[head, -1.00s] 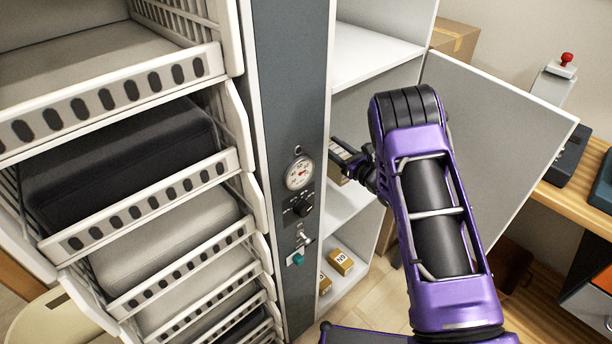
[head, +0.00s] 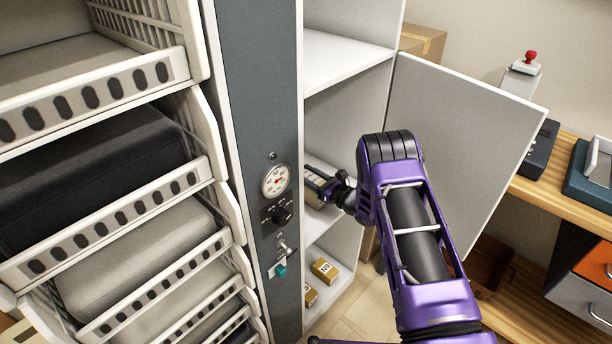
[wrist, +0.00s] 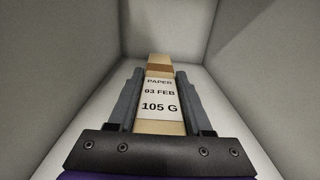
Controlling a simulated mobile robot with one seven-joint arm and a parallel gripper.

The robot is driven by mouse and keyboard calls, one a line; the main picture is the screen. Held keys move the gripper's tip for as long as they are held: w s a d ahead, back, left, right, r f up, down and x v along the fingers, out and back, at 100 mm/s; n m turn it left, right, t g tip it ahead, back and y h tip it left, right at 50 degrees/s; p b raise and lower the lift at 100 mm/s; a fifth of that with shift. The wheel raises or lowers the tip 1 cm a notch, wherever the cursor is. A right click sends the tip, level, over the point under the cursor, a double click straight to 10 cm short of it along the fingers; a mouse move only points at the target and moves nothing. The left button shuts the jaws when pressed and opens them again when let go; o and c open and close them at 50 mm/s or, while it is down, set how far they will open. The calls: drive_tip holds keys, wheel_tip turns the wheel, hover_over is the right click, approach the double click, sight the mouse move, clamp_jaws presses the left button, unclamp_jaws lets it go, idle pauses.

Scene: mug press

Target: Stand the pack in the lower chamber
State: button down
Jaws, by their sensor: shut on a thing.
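The pack (wrist: 158,92) is a tan paper block with a white label reading PAPER, 03 FEB, 105 G. My gripper (wrist: 160,100) is shut on it, with one dark finger along each side. In the head view my gripper (head: 326,186) reaches into the middle compartment of the open white cabinet (head: 350,50), above a shelf (head: 322,229). The pack shows there only as a small striped patch, mostly hidden by the gripper. In the wrist view plain grey walls surround the pack. I cannot tell whether its underside touches the shelf.
The cabinet's grey door (head: 460,130) stands open close to the right of my arm. A dark panel with a pressure gauge (head: 276,181) and a teal-tipped lever (head: 281,269) is left of the opening. Small labelled boxes (head: 324,270) lie in the bottom compartment.

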drive_tip(key=shift+c, duration=1.6)
unclamp_jaws()
drive_tip(key=v, duration=1.2)
drive_tip(key=shift+p, duration=0.4)
